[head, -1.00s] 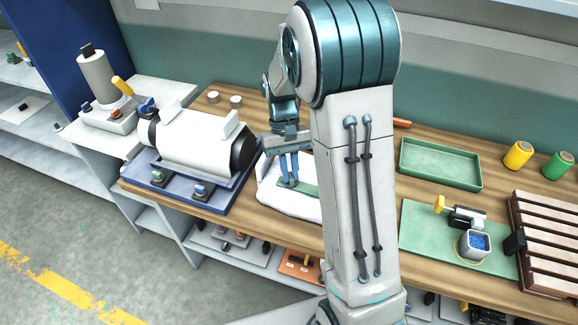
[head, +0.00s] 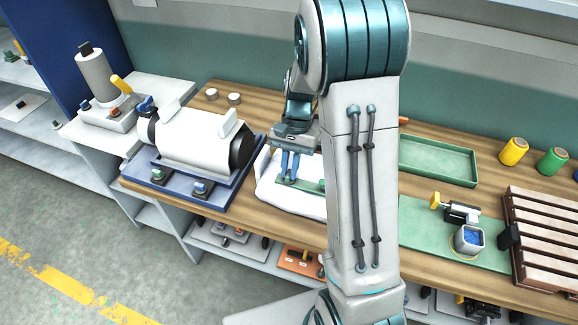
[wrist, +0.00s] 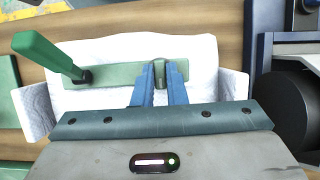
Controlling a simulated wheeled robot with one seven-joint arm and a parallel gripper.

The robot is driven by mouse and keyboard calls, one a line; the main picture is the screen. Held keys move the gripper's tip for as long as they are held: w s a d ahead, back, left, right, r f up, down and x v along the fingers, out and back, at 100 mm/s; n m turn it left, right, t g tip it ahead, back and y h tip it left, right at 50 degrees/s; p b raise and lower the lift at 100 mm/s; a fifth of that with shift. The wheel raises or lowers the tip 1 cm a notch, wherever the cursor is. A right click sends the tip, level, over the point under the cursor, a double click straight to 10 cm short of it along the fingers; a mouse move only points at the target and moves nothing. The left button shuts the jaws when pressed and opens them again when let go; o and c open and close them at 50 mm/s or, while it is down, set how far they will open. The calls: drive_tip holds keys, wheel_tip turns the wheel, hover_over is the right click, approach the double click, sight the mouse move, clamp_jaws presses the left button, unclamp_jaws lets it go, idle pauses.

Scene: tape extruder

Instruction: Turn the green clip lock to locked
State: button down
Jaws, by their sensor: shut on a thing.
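A green clip (wrist: 120,74) lies flat on a white folded cloth (wrist: 205,50) in the wrist view. A green handle (wrist: 45,52) stands up at its left end. In the head view my gripper (head: 289,180) points down at the clip (head: 313,185) on the cloth (head: 275,198). My arm covers the right end of the cloth there. The lock's exact angle is hard to tell.
A white cylindrical machine (head: 190,140) on a blue base (head: 222,198) stands close left of the cloth. To the right are an empty green tray (head: 437,160), a green mat (head: 420,235) with a blue-filled cup (head: 469,240), and a wooden pallet (head: 545,235).

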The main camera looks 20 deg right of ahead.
drive_tip(key=shift+w+r, duration=0.1)
idle(0.3)
drive_tip(key=c, duration=1.5)
unclamp_jaws()
drive_tip(key=shift+o, duration=0.2)
drive_tip(key=v, duration=1.3)
drive_tip(key=shift+r, duration=0.4)
drive_tip(key=s+a+n+t+h, duration=0.2)
drive_tip(key=s+a+n+t, duration=0.2)
drive_tip(key=s, duration=1.5)
drive_tip(key=n+t, duration=0.2)
drive_tip(key=n, duration=0.1)
drive_tip(key=shift+f+t+h, duration=0.3)
drive_tip(key=shift+f+h, duration=0.05)
drive_tip(key=shift+h, duration=0.05)
